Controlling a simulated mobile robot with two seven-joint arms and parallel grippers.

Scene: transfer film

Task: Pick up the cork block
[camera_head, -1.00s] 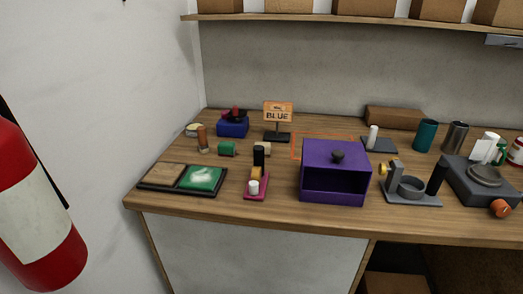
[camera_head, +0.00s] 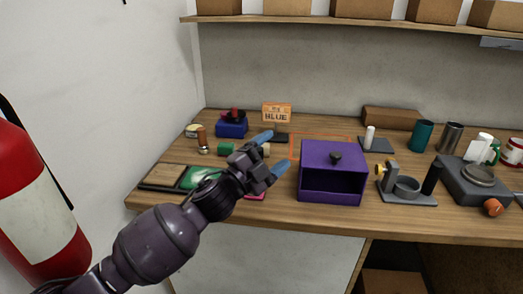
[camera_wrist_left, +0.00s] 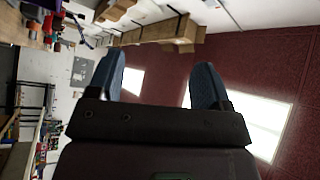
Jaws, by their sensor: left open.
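My left gripper (camera_head: 272,153) is open, with its two blue fingers apart above the worktop, left of the purple box (camera_head: 333,153). A small tan block (camera_head: 266,149), which may be the cork block, shows partly between and behind the fingers. A flat brown square (camera_head: 165,177) lies in a dark tray at the left front; I cannot tell whether it is cork. In the left wrist view the open fingers (camera_wrist_left: 160,75) have nothing between them; the view faces walls and shelves, not the worktop. My right gripper is in neither view.
A green block (camera_head: 226,149), a blue box (camera_head: 231,127) and an orange BLUE sign (camera_head: 277,112) stand around the gripper. My arm hides part of the green square (camera_head: 194,176) and most of a pink base (camera_head: 256,196). Grey fixtures (camera_head: 408,190) stand at right.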

